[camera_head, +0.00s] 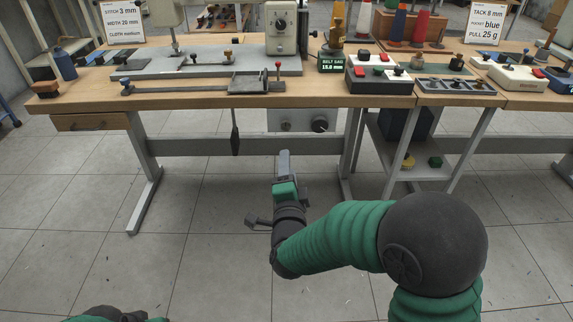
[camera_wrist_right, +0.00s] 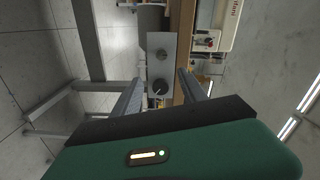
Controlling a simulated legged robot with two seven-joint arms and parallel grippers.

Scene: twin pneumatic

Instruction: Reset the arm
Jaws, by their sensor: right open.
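My right arm comes in from the lower right of the head view, with a green ribbed sleeve and a dark round joint. Its gripper (camera_head: 284,163) is in front of the workbench, below the level of the tabletop, over open floor. In the right wrist view the same gripper (camera_wrist_right: 160,92) has its two fingers apart with nothing between them. Beyond the fingers is a grey control panel (camera_wrist_right: 162,62) with dark knobs. At the bottom left of the head view, only a small green and dark part of my left arm shows; the left gripper is not seen.
A wooden workbench (camera_head: 200,101) spans the back, carrying a sewing machine (camera_head: 286,28), a belt gauge display (camera_head: 331,62) and a dark box with red and white buttons (camera_head: 380,86). A pedal-like lever (camera_head: 235,140) hangs below. Bench legs stand on both sides. The tiled floor in front is clear.

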